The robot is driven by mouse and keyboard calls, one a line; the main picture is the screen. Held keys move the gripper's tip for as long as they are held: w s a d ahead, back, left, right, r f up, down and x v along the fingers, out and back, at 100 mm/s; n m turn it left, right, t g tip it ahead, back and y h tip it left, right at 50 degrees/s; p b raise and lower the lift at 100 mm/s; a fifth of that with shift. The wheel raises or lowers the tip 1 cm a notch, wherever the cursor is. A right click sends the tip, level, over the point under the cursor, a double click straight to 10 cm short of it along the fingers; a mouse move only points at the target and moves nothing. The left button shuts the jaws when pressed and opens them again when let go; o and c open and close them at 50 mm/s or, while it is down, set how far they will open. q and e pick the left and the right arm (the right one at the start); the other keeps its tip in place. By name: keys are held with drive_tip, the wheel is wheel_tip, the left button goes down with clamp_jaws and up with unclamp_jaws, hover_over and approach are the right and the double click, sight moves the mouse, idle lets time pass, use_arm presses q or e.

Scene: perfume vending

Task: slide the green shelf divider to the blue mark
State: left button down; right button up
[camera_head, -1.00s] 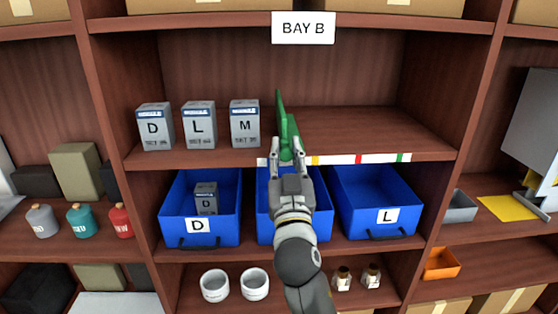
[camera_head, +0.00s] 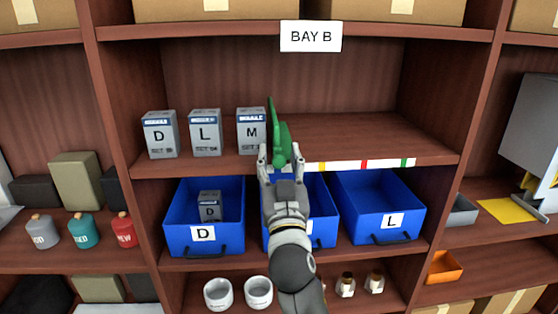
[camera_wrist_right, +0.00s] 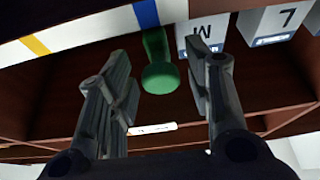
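The green shelf divider (camera_head: 283,142) stands on the middle shelf, close to the right side of the M box (camera_head: 251,131). I cannot tell if they touch. My right gripper (camera_head: 280,158) is at the shelf front, before the divider. In the right wrist view its fingers (camera_wrist_right: 162,88) are apart, and the divider's green knob (camera_wrist_right: 160,76) shows between them with gaps on both sides. The blue mark (camera_wrist_right: 147,12) on the shelf-edge strip lies almost in line with the knob there. In the head view the gripper hides that mark. My left gripper is not in view.
The L box (camera_head: 205,133) and D box (camera_head: 160,135) stand left of the M box. The strip (camera_head: 343,165) carries yellow, red and green marks to the right. The shelf right of the divider is clear. Blue bins (camera_head: 380,206) sit below.

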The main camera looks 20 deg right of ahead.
drive_tip(key=shift+r, duration=0.25)
wheel_tip(320, 180, up, 10)
drive_tip(key=shift+f, duration=0.25)
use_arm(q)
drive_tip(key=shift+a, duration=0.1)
use_arm(e)
drive_tip(key=shift+f, duration=0.1)
idle(0.3)
